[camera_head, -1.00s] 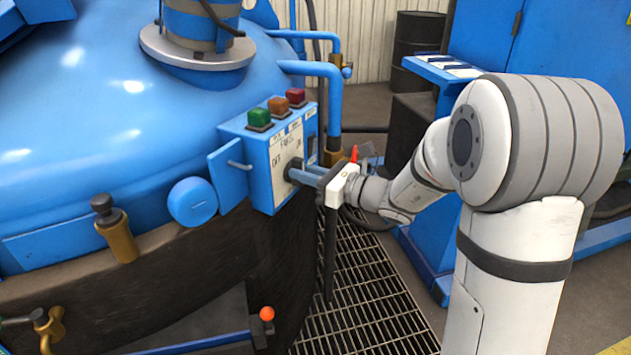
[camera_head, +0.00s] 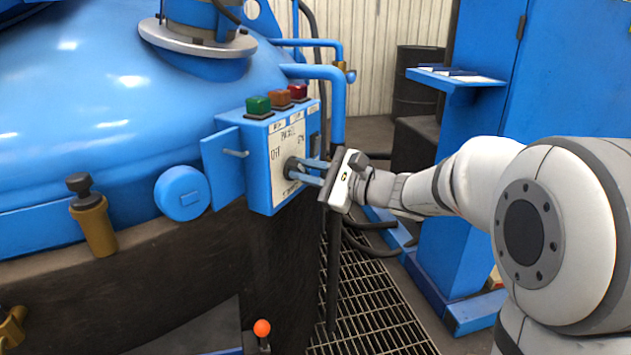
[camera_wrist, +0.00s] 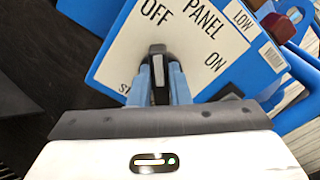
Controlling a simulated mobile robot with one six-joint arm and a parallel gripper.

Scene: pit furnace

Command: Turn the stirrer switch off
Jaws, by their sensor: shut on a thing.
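The stirrer switch is a dark knob (camera_wrist: 157,50) on the white face of a blue control box (camera_head: 228,130). The face carries the words OFF at left, ON at right and PANEL above. My gripper (camera_head: 303,171) reaches the box from the right, its two blue fingers shut on the knob. In the wrist view my gripper (camera_wrist: 158,82) has a finger on each side of the knob, and the knob's visible end lies just below the word OFF. The fingers hide part of the knob, so its exact setting is hard to tell. The label below it is mostly covered.
Green (camera_head: 258,106), orange (camera_head: 279,99) and red (camera_head: 297,92) buttons sit on top of the box. An open blue flap (camera_head: 222,167) stands at its left. A blue pipe (camera_head: 338,105) runs close behind. Floor grating (camera_head: 365,310) lies below, and a blue cabinet (camera_head: 570,75) stands right.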

